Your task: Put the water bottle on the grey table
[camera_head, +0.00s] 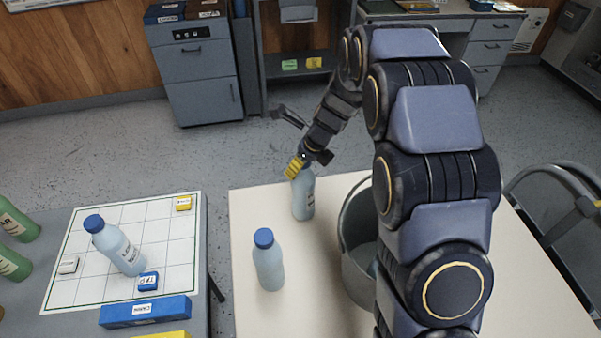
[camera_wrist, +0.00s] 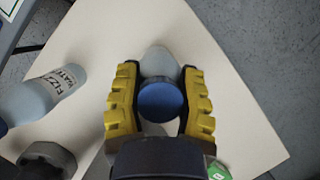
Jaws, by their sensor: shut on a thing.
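My gripper (camera_head: 298,166) is shut on a pale blue bottle (camera_head: 303,198) at the far part of the cream table. In the wrist view, my yellow fingers sit on both sides of the bottle's blue cap (camera_wrist: 160,101). The label of this held bottle is not readable. It looks upright, and I cannot tell whether it touches the table. A similar blue-capped bottle (camera_head: 268,265) stands nearer on the cream table; in the wrist view its label reads fizzy water (camera_wrist: 42,90). The grey table (camera_head: 72,322) is at the left, across a narrow gap.
On the grey table, a white grid mat (camera_head: 75,245) bears another blue-capped bottle (camera_head: 117,250) and small labelled blocks. Green bottles (camera_head: 15,222) stand at its left, a blue box (camera_head: 145,311) in front. A grey bucket (camera_head: 355,255) stands right of the held bottle.

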